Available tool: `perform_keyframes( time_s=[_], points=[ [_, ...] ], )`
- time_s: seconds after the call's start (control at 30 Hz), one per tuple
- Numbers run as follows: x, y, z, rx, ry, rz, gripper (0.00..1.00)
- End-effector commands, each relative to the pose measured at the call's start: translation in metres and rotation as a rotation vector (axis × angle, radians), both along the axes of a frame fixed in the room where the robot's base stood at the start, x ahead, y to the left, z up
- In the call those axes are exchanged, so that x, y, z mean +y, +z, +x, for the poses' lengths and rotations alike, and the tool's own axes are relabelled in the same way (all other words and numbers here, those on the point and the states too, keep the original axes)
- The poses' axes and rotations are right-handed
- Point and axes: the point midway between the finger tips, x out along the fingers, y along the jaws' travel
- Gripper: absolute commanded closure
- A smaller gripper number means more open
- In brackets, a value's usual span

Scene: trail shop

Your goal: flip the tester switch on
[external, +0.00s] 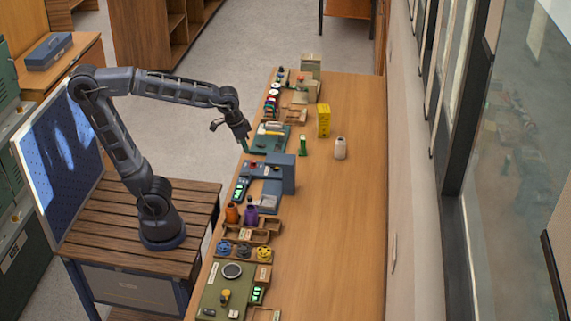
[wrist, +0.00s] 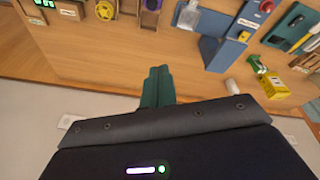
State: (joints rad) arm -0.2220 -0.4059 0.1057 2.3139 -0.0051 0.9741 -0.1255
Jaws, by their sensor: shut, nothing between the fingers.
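The likely tester is a blue device (external: 281,172) with an upright block and a flat panel, standing on the long bench. A green-lit display (external: 240,188) and a small red part (external: 253,163) show at its left side. It also shows at the top of the wrist view (wrist: 222,52). My gripper (external: 246,147) is shut and empty, just above the bench's left edge, beyond the tester. Its green fingers (wrist: 158,84) are together in the wrist view, apart from the tester.
The bench (external: 350,220) holds a yellow box (external: 323,120), a white bottle (external: 340,148) and a green bottle (external: 303,145) behind the tester. Orange and purple bottles (external: 250,214) stand in front. The bench's right half is clear, with a wall beside it.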

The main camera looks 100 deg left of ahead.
Motion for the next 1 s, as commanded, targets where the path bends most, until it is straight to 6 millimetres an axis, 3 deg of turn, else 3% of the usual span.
perform_keyframes(
  time_s=[0.2, 0.5, 0.77, 1.0],
  points=[
    [0.055, -0.007, 0.026, 0.044, 0.148, -0.027, 1.0],
    [0.138, -0.025, 0.048, 0.1, 0.346, -0.056, 1.0],
    [0.214, -0.047, 0.055, 0.149, 0.519, -0.074, 1.0],
    [0.288, -0.075, 0.049, 0.196, 0.676, -0.086, 1.0]
  ],
)
